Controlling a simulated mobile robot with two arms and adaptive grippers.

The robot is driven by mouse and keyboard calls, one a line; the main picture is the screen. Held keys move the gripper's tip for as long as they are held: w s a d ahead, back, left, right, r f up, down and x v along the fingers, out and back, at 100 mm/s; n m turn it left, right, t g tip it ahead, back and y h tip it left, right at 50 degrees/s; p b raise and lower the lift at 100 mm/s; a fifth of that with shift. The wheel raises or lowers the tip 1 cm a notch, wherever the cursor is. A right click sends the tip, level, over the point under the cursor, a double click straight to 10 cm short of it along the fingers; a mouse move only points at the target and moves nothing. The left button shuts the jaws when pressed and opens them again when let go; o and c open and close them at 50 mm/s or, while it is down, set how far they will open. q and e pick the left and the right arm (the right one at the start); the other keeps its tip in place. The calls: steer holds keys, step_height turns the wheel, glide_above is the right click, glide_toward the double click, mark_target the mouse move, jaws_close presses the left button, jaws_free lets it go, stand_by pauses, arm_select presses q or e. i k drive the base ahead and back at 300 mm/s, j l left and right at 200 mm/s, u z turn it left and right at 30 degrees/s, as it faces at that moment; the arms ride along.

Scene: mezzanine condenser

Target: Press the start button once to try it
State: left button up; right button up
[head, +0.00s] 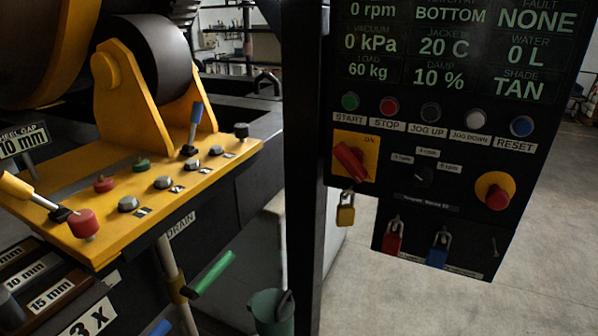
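The start button (350,102) is a round green button on the dark control panel (450,133). A label reading START sits just below it. To its right are a red STOP button (389,106), a black JOG UP button (430,111), a grey-white JOG DOWN button (475,118) and a blue RESET button (521,126). The panel's display reads 0 rpm, 0 kPa, 60 kg, 20 C, 10 %, 0 L, BOTTOM, NONE and TAN. Neither of my grippers shows in the head view.
Below START is a red rotary switch (350,160) on a yellow plate, with a yellow padlock (346,208) hanging under it. A red knob on a yellow base (496,195) is at the right. A yellow machine console (150,190) with levers stands left. Floor at right is clear.

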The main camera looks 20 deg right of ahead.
mark_target(349, 102)
steer(key=z, duration=1.45)
